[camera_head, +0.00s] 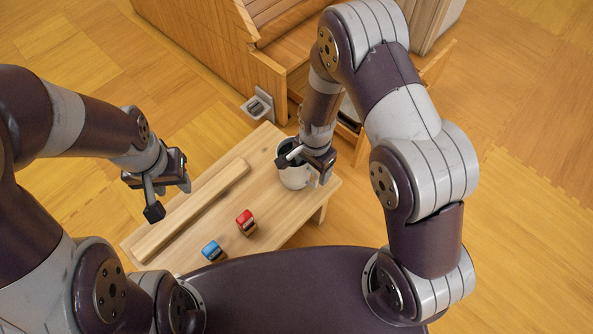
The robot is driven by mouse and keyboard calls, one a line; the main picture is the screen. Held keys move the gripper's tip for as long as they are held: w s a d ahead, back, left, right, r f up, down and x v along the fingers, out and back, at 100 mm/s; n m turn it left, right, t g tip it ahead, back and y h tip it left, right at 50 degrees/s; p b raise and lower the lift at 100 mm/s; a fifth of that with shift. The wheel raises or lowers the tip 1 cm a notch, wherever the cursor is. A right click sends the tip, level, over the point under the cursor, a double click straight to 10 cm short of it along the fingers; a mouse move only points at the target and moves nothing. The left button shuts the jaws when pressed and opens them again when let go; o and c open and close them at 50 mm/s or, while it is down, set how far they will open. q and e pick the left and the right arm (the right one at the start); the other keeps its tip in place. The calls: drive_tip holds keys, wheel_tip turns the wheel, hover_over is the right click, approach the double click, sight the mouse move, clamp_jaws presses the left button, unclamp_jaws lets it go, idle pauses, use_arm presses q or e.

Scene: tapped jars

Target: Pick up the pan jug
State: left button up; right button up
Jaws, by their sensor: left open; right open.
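A pale grey-white jug (294,179), which looks like the pan jug, stands at the far right part of the low wooden table (290,218). My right gripper (304,168) is open over the jug's top, with its fingers hiding part of the rim. I cannot tell whether the fingers touch the jug. My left gripper (169,198) is open and empty above the left part of the table, well apart from the jug.
A long wooden bar (192,210) lies along the table's left side. A small red item (245,219) and a small blue item (211,249) stand nearer me. A wooden cabinet (205,40) stands behind the table. A small grey box (258,106) is beside it.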

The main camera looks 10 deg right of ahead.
drive_tip(key=shift+f, duration=0.7)
use_arm(q)
drive_tip(key=shift+f, duration=0.25)
use_arm(e)
drive_tip(key=shift+r, duration=0.15)
clamp_jaws()
